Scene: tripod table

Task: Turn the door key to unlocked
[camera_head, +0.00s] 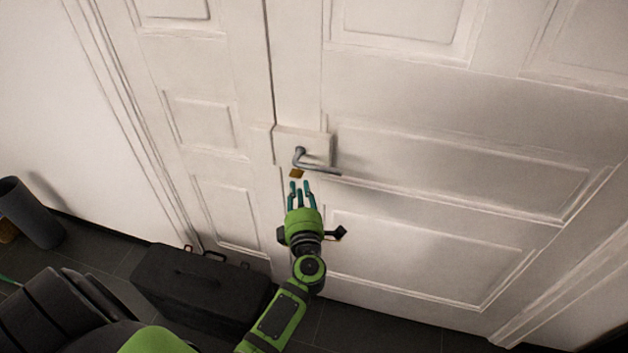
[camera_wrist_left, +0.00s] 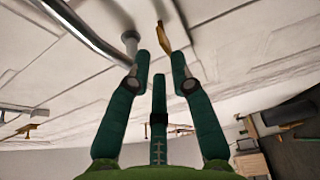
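The brass door key (camera_head: 297,173) sticks out of the white door (camera_head: 420,210) just under the grey lever handle (camera_head: 318,166). In the left wrist view the key (camera_wrist_left: 163,38) is a flat brass piece, with the handle (camera_wrist_left: 90,32) to its left. My left gripper (camera_head: 300,186) is just below the key in the head view. Its teal fingers (camera_wrist_left: 162,62) are spread apart with nothing between them. The key appears beyond the fingertips, with a small gap. My right gripper is not in view.
A dark case (camera_head: 200,288) stands on the floor at the foot of the door. A dark cylindrical bin (camera_head: 30,212) stands by the left wall. The door surface around the handle is clear.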

